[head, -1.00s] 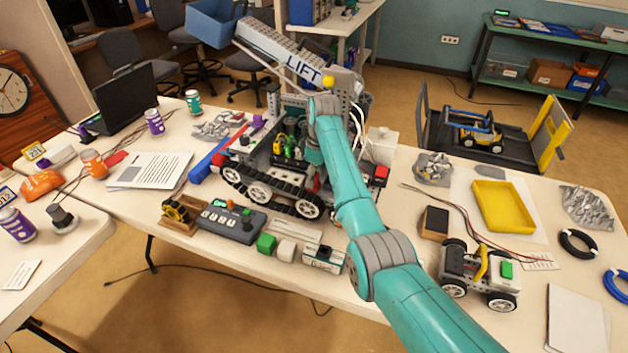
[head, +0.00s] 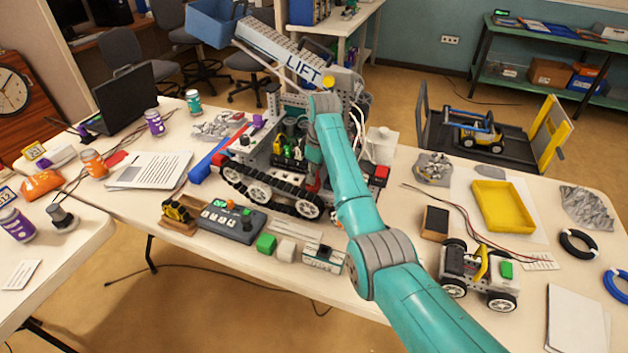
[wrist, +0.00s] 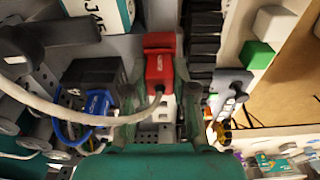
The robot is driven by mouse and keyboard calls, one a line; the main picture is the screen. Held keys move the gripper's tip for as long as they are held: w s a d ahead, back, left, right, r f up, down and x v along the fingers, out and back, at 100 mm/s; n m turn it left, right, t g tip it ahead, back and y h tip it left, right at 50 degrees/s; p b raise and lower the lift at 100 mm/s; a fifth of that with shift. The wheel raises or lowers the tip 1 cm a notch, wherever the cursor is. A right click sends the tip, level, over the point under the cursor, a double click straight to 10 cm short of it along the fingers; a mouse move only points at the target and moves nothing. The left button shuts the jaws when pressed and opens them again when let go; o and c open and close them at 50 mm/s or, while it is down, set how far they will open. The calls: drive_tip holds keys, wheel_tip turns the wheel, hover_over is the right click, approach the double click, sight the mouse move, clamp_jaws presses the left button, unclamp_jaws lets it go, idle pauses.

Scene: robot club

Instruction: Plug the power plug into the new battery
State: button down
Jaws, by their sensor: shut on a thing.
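The red power plug (wrist: 159,72) shows in the middle of the wrist view, with a pale cable curving off to the left. My gripper (wrist: 161,85) is shut on it, one finger at each side. A second red part (wrist: 159,41) lies just beyond the plug; whether they touch is unclear. Left of the plug is a dark block (wrist: 88,82) with blue plugs and wires. I cannot tell which block is the new battery. In the head view my gripper is mostly hidden behind my arm, at the tracked LIFT robot (head: 275,150).
The LIFT robot's raised arm (head: 295,62) and loose white cables (head: 357,135) stand close around my arm. A control box (head: 232,218), a green cube (head: 266,243) and a small wheeled robot (head: 478,275) sit nearer the table's front. A yellow tray (head: 503,206) lies at right.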

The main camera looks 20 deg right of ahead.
drive_tip(key=shift+r, duration=1.7)
